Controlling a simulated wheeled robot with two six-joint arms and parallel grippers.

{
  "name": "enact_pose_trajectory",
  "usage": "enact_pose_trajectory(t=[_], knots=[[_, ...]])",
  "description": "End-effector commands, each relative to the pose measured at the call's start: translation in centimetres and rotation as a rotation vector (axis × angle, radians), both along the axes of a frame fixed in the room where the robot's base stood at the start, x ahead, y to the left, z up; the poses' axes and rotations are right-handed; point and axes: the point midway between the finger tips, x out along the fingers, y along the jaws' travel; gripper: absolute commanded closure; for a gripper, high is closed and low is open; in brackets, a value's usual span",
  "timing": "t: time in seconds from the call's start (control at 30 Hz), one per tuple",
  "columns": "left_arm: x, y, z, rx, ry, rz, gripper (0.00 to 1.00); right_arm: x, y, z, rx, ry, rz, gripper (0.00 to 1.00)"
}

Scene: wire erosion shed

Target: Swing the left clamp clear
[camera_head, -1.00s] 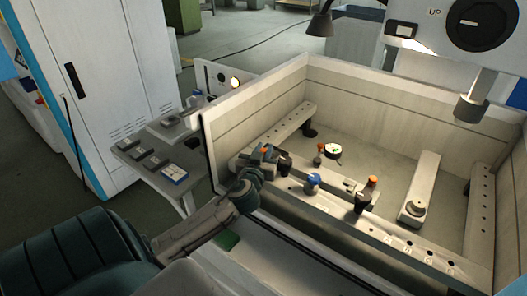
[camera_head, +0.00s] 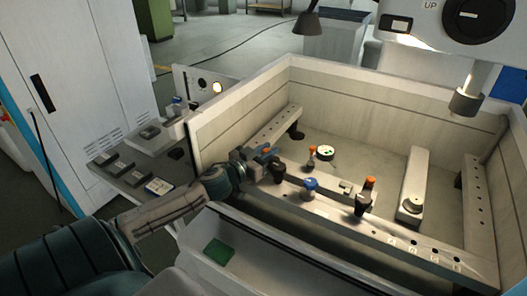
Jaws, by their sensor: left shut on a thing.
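The left clamp (camera_head: 279,173) has a dark post and an orange-tipped part, and stands at the left end of the front rail inside the tank. My left gripper (camera_head: 262,159) is at this clamp, shut on what appears to be its orange-tipped handle; the fingers hide most of the grip. A second dark clamp with an orange tip (camera_head: 362,203) stands further right on the same rail. A blue knob (camera_head: 310,187) sits between the two clamps. My right gripper is not in view.
The pale tank walls (camera_head: 400,101) surround the rails. A round white part (camera_head: 325,153) and another orange-tipped piece (camera_head: 312,154) are behind the front rail. A machine head (camera_head: 466,101) hangs at the right. A side table (camera_head: 117,181) with small blocks stands left.

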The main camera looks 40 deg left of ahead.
Motion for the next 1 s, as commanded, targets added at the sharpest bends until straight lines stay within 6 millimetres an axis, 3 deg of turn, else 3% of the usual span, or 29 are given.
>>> enact_pose_trajectory(t=[0.23,0.57,0.6,0.7,1.0], knots=[[0.3,-0.1,0.0,0.000,-0.001,-0.036,1.00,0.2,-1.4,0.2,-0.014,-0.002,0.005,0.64],[0.3,-0.2,0.0,0.000,-0.001,-0.039,1.00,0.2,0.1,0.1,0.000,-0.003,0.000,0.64],[0.3,-0.2,0.1,0.000,-0.001,-0.039,0.77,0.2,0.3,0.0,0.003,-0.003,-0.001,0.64],[0.3,-0.2,0.1,0.000,-0.001,-0.039,0.61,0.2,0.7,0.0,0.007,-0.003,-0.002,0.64],[0.3,-0.2,0.1,-0.001,-0.001,-0.039,0.61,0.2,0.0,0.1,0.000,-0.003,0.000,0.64]])
